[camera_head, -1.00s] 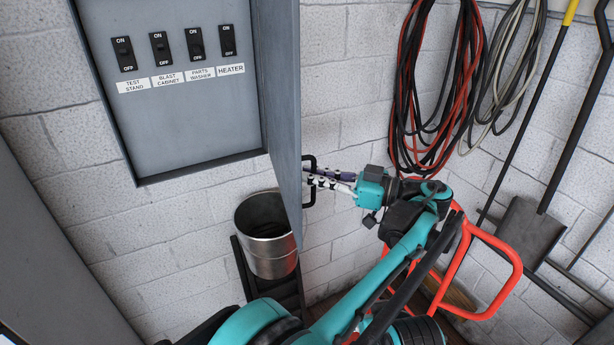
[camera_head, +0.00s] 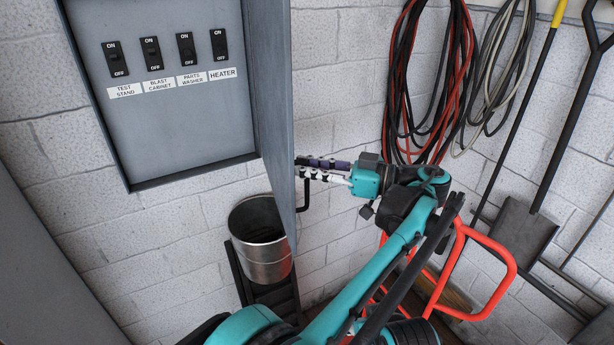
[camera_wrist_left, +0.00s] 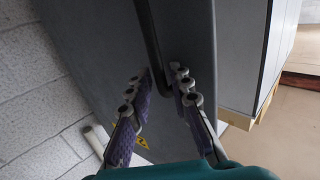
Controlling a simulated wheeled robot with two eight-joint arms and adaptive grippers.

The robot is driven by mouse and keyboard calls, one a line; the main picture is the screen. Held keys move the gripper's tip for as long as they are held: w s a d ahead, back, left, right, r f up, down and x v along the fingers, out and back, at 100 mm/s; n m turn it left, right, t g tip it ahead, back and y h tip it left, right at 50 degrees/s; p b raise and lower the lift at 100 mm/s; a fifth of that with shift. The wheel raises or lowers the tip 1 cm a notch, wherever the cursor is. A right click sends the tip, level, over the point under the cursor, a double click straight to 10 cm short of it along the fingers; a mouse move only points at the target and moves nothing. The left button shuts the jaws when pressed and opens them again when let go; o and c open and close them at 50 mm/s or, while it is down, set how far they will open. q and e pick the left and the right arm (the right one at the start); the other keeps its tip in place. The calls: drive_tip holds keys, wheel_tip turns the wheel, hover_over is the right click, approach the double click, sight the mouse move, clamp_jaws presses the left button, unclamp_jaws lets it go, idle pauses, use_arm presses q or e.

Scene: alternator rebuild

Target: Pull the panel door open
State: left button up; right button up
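The grey panel door (camera_head: 274,100) stands swung out from the grey electrical panel (camera_head: 160,120), seen nearly edge-on in the head view. Its black bar handle (camera_head: 307,196) is on the door's right-hand face, with the lower part showing below my fingers. My left gripper (camera_head: 304,169) is at the upper part of the handle. In the left wrist view, the fingers of my left gripper (camera_wrist_left: 160,72) are apart, with the handle (camera_wrist_left: 150,40) running down between them. No clear contact shows. My right gripper is out of view.
A metal bucket (camera_head: 260,240) stands below the door on a dark stand. Red and black cables (camera_head: 425,80) hang on the block wall. An orange-red tubular frame (camera_head: 490,250) and a shovel (camera_head: 522,230) stand at the right, near my left arm.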

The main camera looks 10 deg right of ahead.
use_arm(q)
wheel_tip(320, 180, up, 7)
wheel_tip(320, 180, down, 6)
drive_tip(key=m+g+h, duration=0.1)
drive_tip(key=h, duration=0.1)
drive_tip(key=w+d+p, duration=0.2)
drive_tip(key=d+p, duration=0.7)
drive_tip(key=shift+w, duration=0.25)
idle(0.4)
drive_tip(key=shift+p, duration=0.3)
